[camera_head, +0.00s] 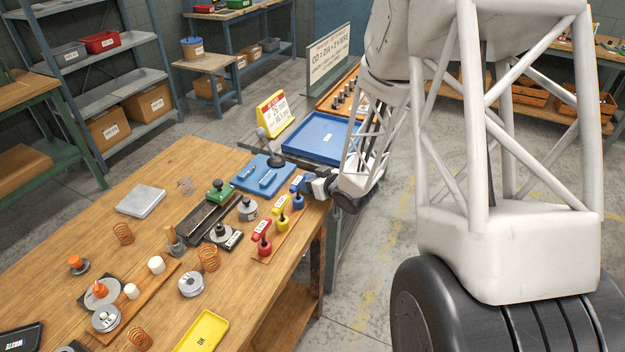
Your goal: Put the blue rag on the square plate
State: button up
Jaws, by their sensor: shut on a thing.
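The blue rag (296,182) is a small blue piece with a pale label at the far end of a wooden strip, at the table's right edge. My gripper (308,186) reaches in from the right and is shut on it. The fingertips are small and partly hidden here. I cannot tell whether the rag is lifted off the strip. The square plate (142,200) is a flat grey slab lying on the left part of the table, with nothing on it.
Yellow (281,204) and red (262,228) labelled pieces stand along the same strip. The wood around the plate is mostly clear.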

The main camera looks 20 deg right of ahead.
jog(key=shift+f, duration=0.1)
jog(key=o, duration=0.9)
jog(key=shift+s, duration=0.1)
jog(key=shift+v, duration=3.8)
jog(key=shift+d, duration=0.15)
jog(key=shift+r, duration=0.2)
